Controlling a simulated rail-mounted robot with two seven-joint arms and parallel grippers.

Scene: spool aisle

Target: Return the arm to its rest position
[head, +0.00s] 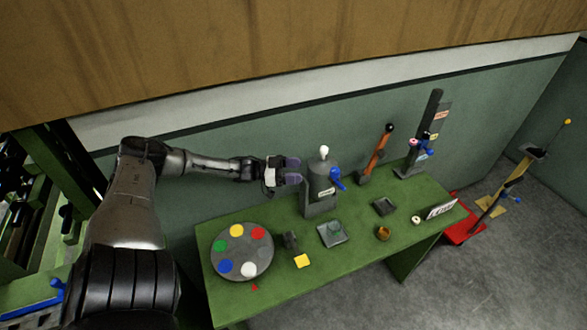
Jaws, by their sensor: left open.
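My left arm comes in from the left and reaches out over the green table (285,277). My left gripper (296,173) is open, with its purple-tinted fingers pointing right. It is just left of a grey housing (318,195) with a white knob on top (323,152) and a blue lever (338,180) on its right side. I cannot tell whether the fingers touch the housing. Nothing shows between the fingers. My right gripper is not in view.
A round disc with coloured spots (242,249) lies at the table's left end. A green wall is behind. Green racking (60,170) is at far left.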

